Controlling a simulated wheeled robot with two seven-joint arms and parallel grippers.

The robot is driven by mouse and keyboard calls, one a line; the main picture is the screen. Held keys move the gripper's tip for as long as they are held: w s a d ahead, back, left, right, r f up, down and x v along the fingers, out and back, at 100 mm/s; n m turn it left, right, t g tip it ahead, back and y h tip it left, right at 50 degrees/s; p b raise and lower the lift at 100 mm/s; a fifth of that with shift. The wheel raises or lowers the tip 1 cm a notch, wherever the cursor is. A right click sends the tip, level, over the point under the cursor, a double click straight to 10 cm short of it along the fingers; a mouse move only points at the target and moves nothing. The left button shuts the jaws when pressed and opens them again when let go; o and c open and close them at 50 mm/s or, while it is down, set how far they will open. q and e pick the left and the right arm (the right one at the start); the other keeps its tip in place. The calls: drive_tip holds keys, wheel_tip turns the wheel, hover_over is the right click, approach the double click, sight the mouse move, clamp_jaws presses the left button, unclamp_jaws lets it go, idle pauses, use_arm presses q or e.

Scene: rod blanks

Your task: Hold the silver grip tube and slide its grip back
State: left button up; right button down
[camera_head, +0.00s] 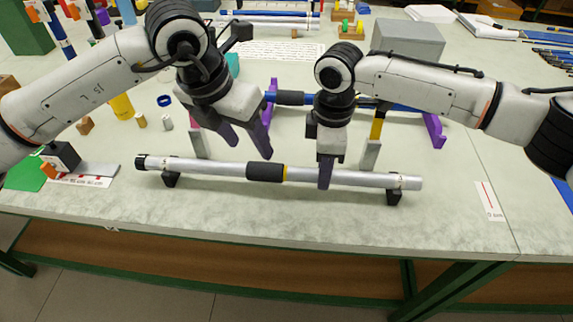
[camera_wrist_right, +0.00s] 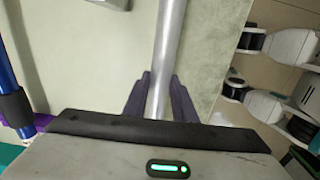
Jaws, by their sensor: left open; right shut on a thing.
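The silver grip tube (camera_head: 350,178) lies across two black supports near the front of the table. Its black grip (camera_head: 265,172) sits left of the tube's middle, with a yellow band (camera_head: 285,173) at the grip's right edge. My right gripper (camera_head: 327,172) is shut on the silver tube, right of the yellow band. In the right wrist view the tube (camera_wrist_right: 170,35) runs between the purple fingers (camera_wrist_right: 160,98). My left gripper (camera_head: 249,148) is open and empty, its fingertips above and behind the black grip, apart from it as far as I can tell.
The black supports (camera_head: 171,180) and (camera_head: 394,197) stand under the tube ends. Behind, a blue rod (camera_head: 405,108) with a dark grip rests on purple stands (camera_head: 434,130). A grey box (camera_head: 408,40) stands at the back. A small black block (camera_head: 63,155) is at left. The front table strip is clear.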

sight(265, 165)
use_arm(q)
drive_tip(key=w+d+r+n+g+y, duration=0.2)
drive_tip(key=d+n+g, duration=0.1)
drive_tip(key=n, duration=1.9)
drive_tip(key=shift+n, duration=0.3)
wheel_tip(265, 165, down, 12)
drive_tip(key=shift+w+a, duration=0.1)
drive_tip(key=shift+w, duration=0.05)
